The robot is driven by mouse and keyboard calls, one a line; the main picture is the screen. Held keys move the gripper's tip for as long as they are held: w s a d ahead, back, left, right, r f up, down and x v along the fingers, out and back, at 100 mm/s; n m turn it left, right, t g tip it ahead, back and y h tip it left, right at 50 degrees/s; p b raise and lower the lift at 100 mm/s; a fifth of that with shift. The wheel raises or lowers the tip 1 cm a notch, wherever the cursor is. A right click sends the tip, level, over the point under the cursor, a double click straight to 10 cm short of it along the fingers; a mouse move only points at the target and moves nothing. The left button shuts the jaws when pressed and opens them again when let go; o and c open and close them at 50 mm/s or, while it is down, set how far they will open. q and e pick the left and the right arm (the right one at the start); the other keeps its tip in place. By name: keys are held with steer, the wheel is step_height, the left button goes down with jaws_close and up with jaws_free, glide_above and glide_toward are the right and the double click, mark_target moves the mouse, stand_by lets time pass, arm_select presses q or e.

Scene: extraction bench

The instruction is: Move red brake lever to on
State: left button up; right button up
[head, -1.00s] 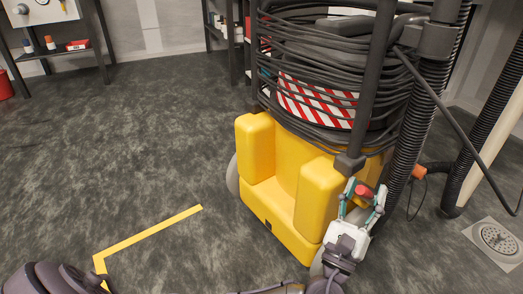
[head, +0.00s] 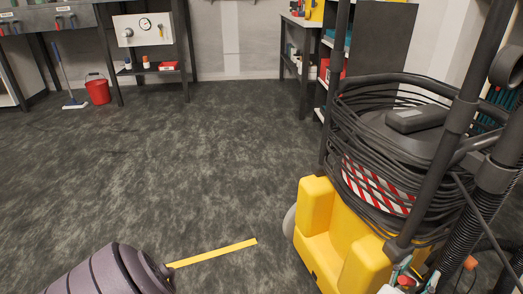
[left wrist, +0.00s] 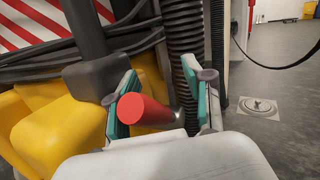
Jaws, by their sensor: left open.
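The red brake lever (left wrist: 145,112) shows in the left wrist view as a red rounded grip on a metal shaft, in front of the yellow machine. It also shows small at the bottom right of the head view (head: 405,281). My left gripper (left wrist: 160,97) is open, with one teal-padded finger on each side of the lever. The lever lies between the fingers; I cannot tell whether either finger touches it. In the head view the left gripper (head: 416,274) is partly cut off by the bottom edge. My right gripper is not in view.
The yellow machine (head: 318,208) with coiled black cable (head: 345,140) and dark upright posts fills the right. A ribbed black hose (left wrist: 185,75) stands close beyond the gripper. Open floor (head: 180,150) lies left. A red bucket (head: 98,91) and benches stand at the back.

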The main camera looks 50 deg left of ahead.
arm_select(q)
steer(key=g+p, duration=0.1)
steer(key=p, duration=0.1)
steer(key=r+g+p, duration=0.1)
steer(key=p, duration=0.1)
steer(key=shift+w+d+m, duration=0.15)
steer(key=shift+w+m, duration=0.15)
steer(key=shift+w, duration=0.1)
steer(key=s+p, duration=0.4)
steer(key=s, duration=1)
steer(key=s+a+f+n+g+y+p, duration=0.2)
steer(key=a+f+n+g+p, duration=0.7)
steer(key=p, duration=0.8)
steer(key=s+a+f+n+g+p, duration=0.1)
steer(key=s+a+n+g+p, duration=0.1)
steer(key=s+n+p, duration=0.4)
steer(key=s+a+n+g+p, duration=0.3)
steer(key=s+a+n+p, duration=0.2)
steer(key=s+n+p, duration=0.2)
steer(key=shift+s+a+f+h+p, duration=0.2)
steer(key=shift+s+f+h+p, duration=0.15)
steer(key=shift+s, duration=0.9)
